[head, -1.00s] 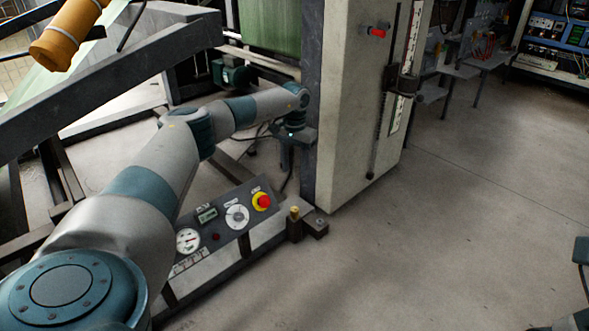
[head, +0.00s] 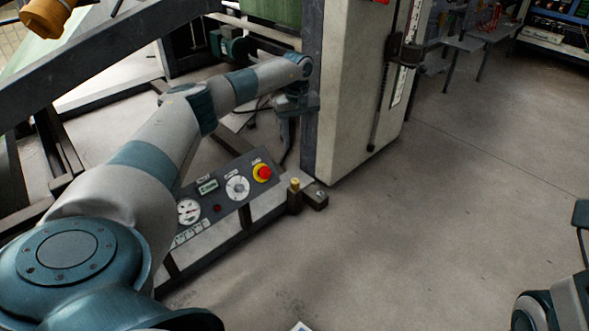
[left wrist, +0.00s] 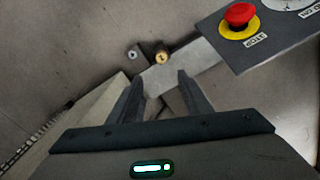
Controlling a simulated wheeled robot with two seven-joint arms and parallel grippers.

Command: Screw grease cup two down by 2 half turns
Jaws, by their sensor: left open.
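A small brass grease cup (head: 295,184) stands upright on a dark block at the end of the control panel, near the foot of the pale column. In the left wrist view the brass cup (left wrist: 162,57) shows end-on with a dark mark on its top, just beyond the gap between my fingertips. My left gripper (left wrist: 161,76) is open, with nothing between its fingers, and the cup is apart from them. In the head view my left arm reaches across the panel and its hand hangs beside the column. My right gripper is out of view.
The control panel (head: 213,197) has gauges and a red stop button (head: 262,172) on yellow, close to the cup. The pale column (head: 350,90) rises beside it. A dark slanted beam (head: 100,78) crosses the upper left. The floor to the right is open.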

